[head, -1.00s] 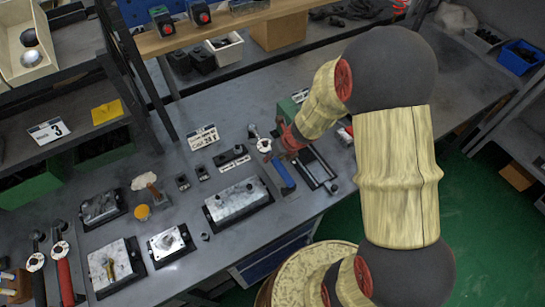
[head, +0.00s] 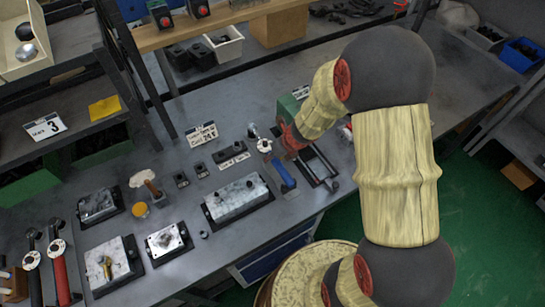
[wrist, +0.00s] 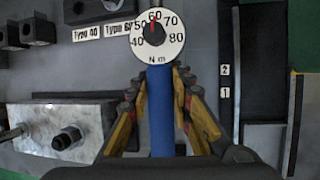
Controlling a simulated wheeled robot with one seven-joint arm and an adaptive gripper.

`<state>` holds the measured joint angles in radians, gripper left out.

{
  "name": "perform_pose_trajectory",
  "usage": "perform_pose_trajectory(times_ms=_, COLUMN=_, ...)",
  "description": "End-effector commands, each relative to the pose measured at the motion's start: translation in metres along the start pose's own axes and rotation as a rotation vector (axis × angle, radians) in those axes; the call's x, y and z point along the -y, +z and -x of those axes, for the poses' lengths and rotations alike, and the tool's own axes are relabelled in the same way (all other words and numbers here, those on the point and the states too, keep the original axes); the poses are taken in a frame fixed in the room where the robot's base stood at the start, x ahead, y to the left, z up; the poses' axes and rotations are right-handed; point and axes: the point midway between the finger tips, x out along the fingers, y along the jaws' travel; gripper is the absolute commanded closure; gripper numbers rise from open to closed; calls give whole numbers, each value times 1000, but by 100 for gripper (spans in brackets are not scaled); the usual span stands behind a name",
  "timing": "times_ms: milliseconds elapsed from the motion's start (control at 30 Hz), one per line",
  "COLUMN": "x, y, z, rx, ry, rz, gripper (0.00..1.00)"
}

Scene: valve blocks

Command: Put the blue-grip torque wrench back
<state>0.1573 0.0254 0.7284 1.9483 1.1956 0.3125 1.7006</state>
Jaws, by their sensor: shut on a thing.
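The blue-grip torque wrench shows its blue grip (head: 284,177) and white dial (head: 264,146) in the head view, between a valve block and the black tray (head: 333,170). In the wrist view the blue grip (wrist: 161,110) runs up the middle, and the dial (wrist: 157,36) reads in N m with its red pointer near 60. My gripper (wrist: 160,100) is shut on the blue grip, with fingers on both sides. In the head view my gripper (head: 290,140) is partly hidden by my wrist. I cannot tell how high the wrench is above the bench.
A valve block (head: 237,199) stands left of the wrench; its bolts show in the wrist view (wrist: 66,137). A slotted dark holder (wrist: 265,70) with labels 1 and 2 lies to the right. Red-grip (head: 61,274) and black-grip (head: 34,270) wrenches lie far left. A green box (head: 290,105) stands behind.

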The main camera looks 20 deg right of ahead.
Motion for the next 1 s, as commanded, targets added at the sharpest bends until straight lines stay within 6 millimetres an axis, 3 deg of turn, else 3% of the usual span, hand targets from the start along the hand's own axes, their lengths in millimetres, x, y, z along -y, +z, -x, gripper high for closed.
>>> perform_pose_trajectory(times_ms=700, x=3, y=-6, z=-16, rx=2, ry=0, rz=0, gripper=100)
perform_pose_trajectory(times_ms=733, x=3, y=-5, z=-16, rx=2, ry=0, rz=0, gripper=78)
perform_pose_trajectory(times_ms=1000, x=3, y=-6, z=-16, rx=1, ry=0, rz=0, gripper=62)
